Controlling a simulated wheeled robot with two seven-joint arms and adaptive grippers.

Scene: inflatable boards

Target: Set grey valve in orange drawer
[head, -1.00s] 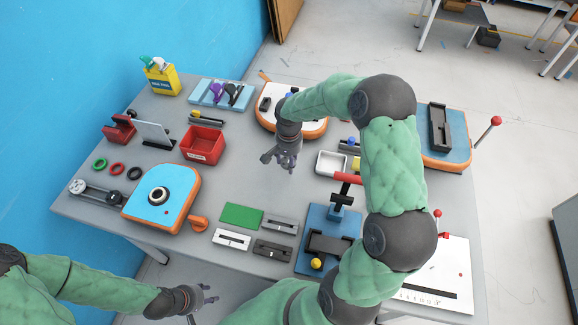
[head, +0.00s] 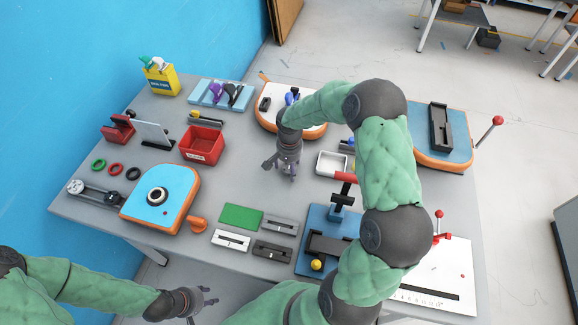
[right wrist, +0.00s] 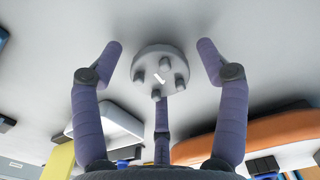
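In the head view my right gripper (head: 286,168) is over the middle of the table and the valve cannot be made out. I cannot identify an orange drawer for certain; orange-edged boards stand at the back middle (head: 308,130), left (head: 160,197) and right (head: 445,163). My left gripper (head: 205,299) is open and empty off the table's front edge.
A red bin (head: 201,144) stands left of my right gripper and a white tray (head: 331,162) right of it. A green plate (head: 241,216) and several slotted blocks lie in front. A blue board (head: 325,225) with a black-and-red handle is at the front right.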

